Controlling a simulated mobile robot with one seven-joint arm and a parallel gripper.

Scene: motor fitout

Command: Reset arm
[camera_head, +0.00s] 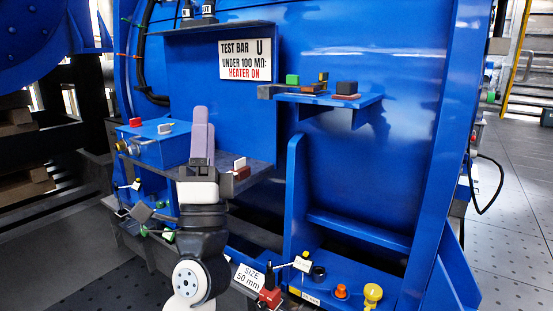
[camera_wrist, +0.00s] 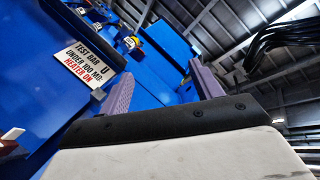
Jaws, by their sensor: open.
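My gripper (camera_head: 202,112) points upward in the head view, in front of the blue motor housing (camera_head: 390,130). Its purple fingers overlap one another from this side. In the wrist view my gripper (camera_wrist: 160,70) shows two purple fingers spread well apart, with nothing between them. The arm rises from the lower middle of the head view, in front of the lower grey shelf (camera_head: 262,170). The fingers hide part of that shelf and of the blue panel behind it.
A sign (camera_head: 245,60) reads "TEST BAR U, UNDER 100 MΩ: HEATER ON". Small blocks lie on a blue shelf (camera_head: 368,103) at right. A blue box (camera_head: 160,148) with knobs stands left of my gripper. A "SIZE 50 mm" label (camera_head: 248,277) and small parts sit low down. Floor (camera_head: 515,190) at right looks clear.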

